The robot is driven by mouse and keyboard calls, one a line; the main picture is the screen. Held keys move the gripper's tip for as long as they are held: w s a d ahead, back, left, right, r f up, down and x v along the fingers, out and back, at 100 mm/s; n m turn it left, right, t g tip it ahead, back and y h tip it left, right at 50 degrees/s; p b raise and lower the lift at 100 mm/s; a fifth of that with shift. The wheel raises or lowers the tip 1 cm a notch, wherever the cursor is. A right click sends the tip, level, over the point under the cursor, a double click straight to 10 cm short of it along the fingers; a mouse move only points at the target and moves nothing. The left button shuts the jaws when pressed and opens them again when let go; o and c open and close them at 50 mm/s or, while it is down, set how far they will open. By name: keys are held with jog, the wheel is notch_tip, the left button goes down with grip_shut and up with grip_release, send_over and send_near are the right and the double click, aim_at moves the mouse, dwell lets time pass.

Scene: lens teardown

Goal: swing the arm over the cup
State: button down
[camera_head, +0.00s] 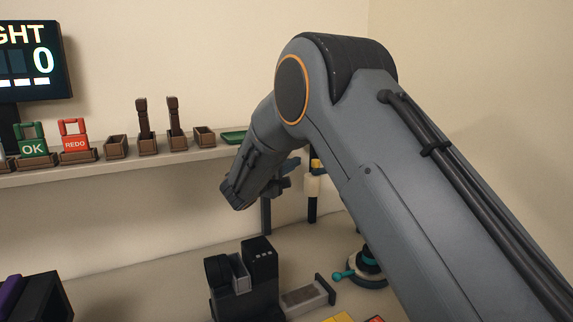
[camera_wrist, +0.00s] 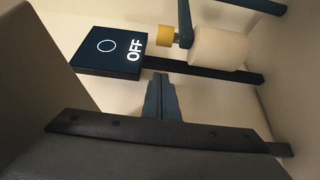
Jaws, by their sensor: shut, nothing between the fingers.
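My gripper (camera_wrist: 160,82) shows in the wrist view with its narrow fingers shut together and nothing between them. In the head view my arm bends down at the left, and its end is partly hidden around the wrist. I cannot pick out a cup for sure in either view. A cream cylinder with a yellow end (camera_wrist: 218,47) lies beyond the fingertips in the wrist view. A cream and yellow piece (camera_head: 313,185) also shows behind my wrist in the head view.
A dark panel reading OFF (camera_wrist: 108,50) is left of the fingertips. A wall shelf (camera_head: 95,167) holds OK (camera_head: 33,148) and REDO (camera_head: 75,144) blocks and small brown holders. A black fixture (camera_head: 262,285) and a teal-handled round device (camera_head: 366,268) stand below on the bench.

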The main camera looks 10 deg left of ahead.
jog(key=shift+s+d+p, duration=0.3)
jog(key=shift+d+p, duration=0.3)
jog(key=shift+d, duration=0.35)
jog(key=shift+s+d+p, duration=0.25)
jog(key=shift+d+p, duration=0.35)
jog(key=shift+d, duration=0.3)
